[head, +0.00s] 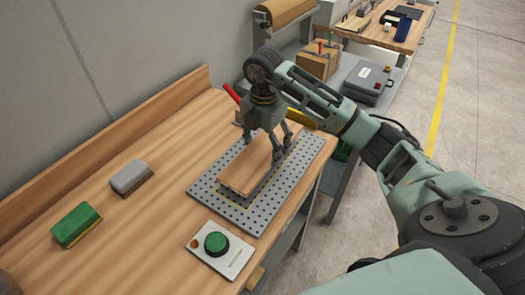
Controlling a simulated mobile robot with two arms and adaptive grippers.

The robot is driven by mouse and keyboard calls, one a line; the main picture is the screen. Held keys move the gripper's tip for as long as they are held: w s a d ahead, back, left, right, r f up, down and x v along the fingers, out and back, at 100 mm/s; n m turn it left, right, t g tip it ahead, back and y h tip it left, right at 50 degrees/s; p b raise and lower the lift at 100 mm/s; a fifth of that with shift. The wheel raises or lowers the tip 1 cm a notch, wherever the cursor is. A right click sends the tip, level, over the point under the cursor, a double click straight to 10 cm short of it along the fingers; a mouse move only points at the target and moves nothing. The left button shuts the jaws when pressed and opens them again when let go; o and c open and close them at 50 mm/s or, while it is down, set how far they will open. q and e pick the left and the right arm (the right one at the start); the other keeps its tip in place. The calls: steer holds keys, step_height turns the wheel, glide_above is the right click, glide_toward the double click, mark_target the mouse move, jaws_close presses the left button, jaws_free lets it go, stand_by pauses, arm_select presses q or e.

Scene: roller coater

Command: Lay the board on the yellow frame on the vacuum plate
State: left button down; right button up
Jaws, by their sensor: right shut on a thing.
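The board (243,174) is a flat wooden piece over the middle of the grey perforated vacuum plate (208,192). My right gripper (280,148) is shut on the board at its far right end, fingers pointing down. My left gripper is not in view.
A control box with a green button (217,242) sits in front of the plate. A grey block (130,177) and a green-yellow sponge (76,225) lie to the left. Wall and wooden back rail bound the left side. A cardboard box (318,60) stands behind.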

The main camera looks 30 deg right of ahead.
mark_target(262, 149)
steer(key=shift+w+a+f, duration=0.1)
steer(key=shift+w+a, duration=0.05)
steer(key=shift+w, duration=0.05)
step_height(262, 149, down, 3)
steer(key=shift+s+f+p, duration=0.1)
steer(key=shift+p, duration=0.6)
steer(key=shift+f, duration=0.4)
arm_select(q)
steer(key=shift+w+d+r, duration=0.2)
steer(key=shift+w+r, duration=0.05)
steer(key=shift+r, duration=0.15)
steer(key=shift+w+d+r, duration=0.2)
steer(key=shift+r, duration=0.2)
arm_select(e)
steer(key=shift+f, duration=0.15)
steer(key=o, duration=1.5)
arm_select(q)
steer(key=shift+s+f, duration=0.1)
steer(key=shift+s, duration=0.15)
arm_select(e)
steer(key=shift+o, duration=0.2)
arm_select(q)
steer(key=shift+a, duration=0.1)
